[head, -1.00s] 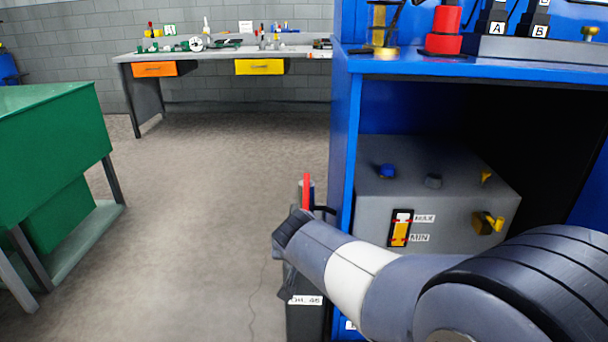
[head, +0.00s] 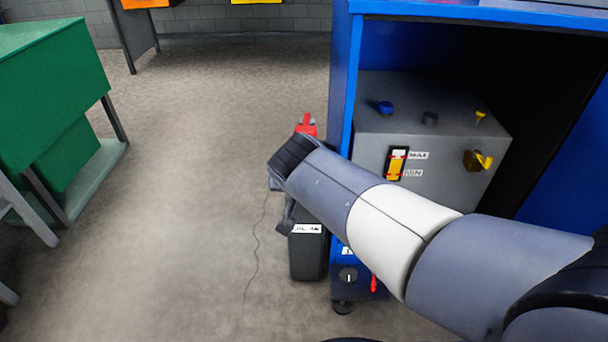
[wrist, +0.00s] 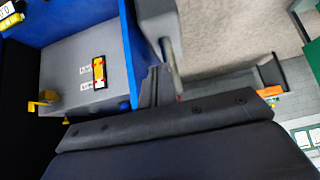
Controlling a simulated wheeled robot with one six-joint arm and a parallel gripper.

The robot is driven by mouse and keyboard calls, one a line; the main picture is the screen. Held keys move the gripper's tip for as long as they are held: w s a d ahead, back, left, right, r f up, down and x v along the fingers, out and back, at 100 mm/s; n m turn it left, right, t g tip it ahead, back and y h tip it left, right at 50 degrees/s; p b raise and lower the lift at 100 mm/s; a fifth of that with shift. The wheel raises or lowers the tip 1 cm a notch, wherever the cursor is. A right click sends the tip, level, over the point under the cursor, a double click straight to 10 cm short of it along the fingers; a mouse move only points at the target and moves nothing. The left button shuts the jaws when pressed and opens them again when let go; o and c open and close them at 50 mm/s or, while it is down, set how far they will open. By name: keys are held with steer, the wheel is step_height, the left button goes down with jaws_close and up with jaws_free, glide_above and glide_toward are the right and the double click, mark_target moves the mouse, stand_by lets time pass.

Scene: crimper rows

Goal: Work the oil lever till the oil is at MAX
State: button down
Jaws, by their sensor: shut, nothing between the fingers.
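A grey tank (head: 440,120) stands in the blue cabinet, with an oil gauge (head: 396,164) marked MAX and MIN on its front. Yellow oil fills much of the gauge, its top seemingly between the marks and close to MAX; the gauge also shows upside down in the wrist view (wrist: 99,72). A red handle (head: 307,125), probably the oil lever, shows behind my wrist, above a dark can labelled OIL 46 (head: 308,255). My gripper (head: 286,215) is shut and empty beside the lever and can, partly hidden by my wrist. Contact cannot be told.
The cabinet's blue post (head: 340,90) stands close right of the lever. A yellow valve (head: 478,160) is on the tank, and a small red lever (head: 374,283) is low on the cabinet base. A green bench (head: 50,100) stands left. The floor between is clear.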

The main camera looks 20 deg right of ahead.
steer(key=shift+s+f+p+v, duration=0.1)
steer(key=shift+s+p+v, duration=0.05)
steer(key=shift+v, duration=0.6)
steer(key=shift+s+f+p+v, duration=0.1)
steer(key=shift+f+p+v, duration=0.05)
steer(key=shift+v, duration=0.65)
steer(key=shift+w, duration=0.1)
steer(key=b+x, duration=0.5)
steer(key=x, duration=0.8)
steer(key=shift+w+r, duration=0.15)
steer(key=shift+w, duration=0.4)
steer(key=shift+d, duration=0.15)
